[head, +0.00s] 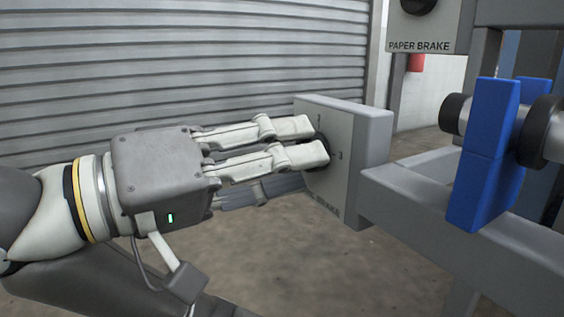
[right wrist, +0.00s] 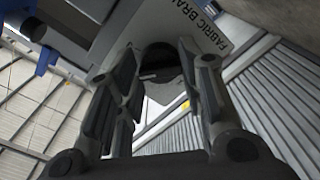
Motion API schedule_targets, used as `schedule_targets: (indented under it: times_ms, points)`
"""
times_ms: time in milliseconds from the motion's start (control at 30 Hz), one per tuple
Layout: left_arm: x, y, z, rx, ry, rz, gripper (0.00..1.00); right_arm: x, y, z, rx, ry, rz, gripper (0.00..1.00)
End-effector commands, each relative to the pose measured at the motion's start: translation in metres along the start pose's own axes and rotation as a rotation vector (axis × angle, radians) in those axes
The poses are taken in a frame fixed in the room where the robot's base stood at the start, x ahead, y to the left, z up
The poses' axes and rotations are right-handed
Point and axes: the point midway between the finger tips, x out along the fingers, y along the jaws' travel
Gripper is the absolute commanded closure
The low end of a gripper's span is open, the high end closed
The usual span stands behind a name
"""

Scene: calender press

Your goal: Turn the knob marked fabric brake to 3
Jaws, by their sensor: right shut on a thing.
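The fabric brake knob is a dark round knob on a grey box (head: 364,150) with printed numbers on its face. In the head view most of the knob (head: 321,147) is hidden behind my fingers, so its setting cannot be read. My right gripper (head: 322,140) reaches in from the left and its fingers are shut on the knob. In the right wrist view the knob (right wrist: 159,60) sits between the fingertips of the gripper (right wrist: 158,68). The label there reads "FABRIC BRA", partly cut off. My left gripper does not show.
A second box marked PAPER BRAKE (head: 421,46) with a dark knob is at the upper right. A blue bracket (head: 484,150) holds a roller end on the grey machine frame (head: 470,225). A ribbed shutter (head: 180,65) stands behind. Concrete floor lies below.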

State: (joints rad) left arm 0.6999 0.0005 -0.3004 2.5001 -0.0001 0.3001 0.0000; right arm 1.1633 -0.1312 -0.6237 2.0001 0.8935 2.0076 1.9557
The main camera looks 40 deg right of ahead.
Motion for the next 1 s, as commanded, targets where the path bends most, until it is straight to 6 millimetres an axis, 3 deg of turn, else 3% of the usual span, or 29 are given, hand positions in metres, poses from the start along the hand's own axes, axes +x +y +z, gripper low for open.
schedule_targets:
  times_ms: [600, 1000]
  points:
    - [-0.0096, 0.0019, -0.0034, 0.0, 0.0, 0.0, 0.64, 0.0001, -0.0017, 0.0006, 0.544, -0.003, -0.002, 0.88]
    - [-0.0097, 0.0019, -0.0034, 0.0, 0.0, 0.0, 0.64, 0.0001, -0.0019, 0.0004, 0.717, -0.004, -0.002, 0.88]
